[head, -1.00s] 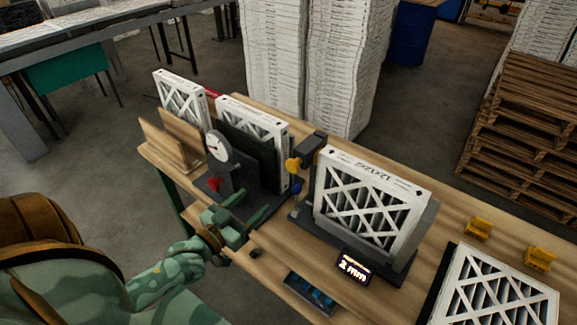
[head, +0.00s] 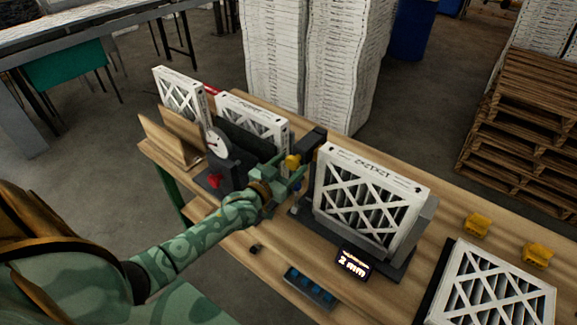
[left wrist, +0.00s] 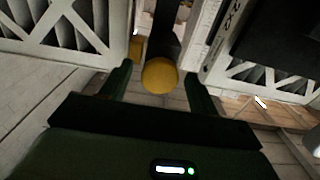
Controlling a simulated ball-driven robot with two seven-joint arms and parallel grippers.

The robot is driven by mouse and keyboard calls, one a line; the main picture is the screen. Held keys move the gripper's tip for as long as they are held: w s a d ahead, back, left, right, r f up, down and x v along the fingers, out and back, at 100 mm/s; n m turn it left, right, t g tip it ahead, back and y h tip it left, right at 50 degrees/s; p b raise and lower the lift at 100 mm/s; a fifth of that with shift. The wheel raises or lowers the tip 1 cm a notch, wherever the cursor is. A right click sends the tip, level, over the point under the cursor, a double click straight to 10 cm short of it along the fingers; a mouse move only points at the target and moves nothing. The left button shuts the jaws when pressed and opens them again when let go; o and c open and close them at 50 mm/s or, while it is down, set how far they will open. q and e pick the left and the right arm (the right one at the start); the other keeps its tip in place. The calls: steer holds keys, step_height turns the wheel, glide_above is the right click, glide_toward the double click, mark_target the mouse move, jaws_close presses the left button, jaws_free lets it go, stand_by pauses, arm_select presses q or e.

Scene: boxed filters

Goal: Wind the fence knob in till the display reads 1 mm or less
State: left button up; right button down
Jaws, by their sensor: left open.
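The small dark display (head: 353,263) on the bench front reads 2 mm. The yellow round knob (head: 292,162) sits on a dark post left of the fixture (head: 397,265) that holds a boxed filter (head: 368,205). My left gripper (head: 295,172) is open at the knob, partly covering it. In the left wrist view the yellow knob (left wrist: 160,75) shows between the two spread fingers, near their tips; I cannot tell whether they touch it. My right gripper is not in view.
A dial gauge (head: 217,143) and a red knob (head: 214,181) stand left of my left gripper. More boxed filters (head: 178,95) stand behind.

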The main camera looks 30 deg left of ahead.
arm_select(q)
steer(key=c, duration=1)
steer(key=shift+o, duration=0.2)
steer(key=m+p, duration=0.1)
steer(key=m, duration=0.4)
steer(key=shift+m, duration=0.4)
steer(key=m, duration=0.5)
steer(key=shift+m, duration=0.4)
steer(key=shift+b, duration=0.3)
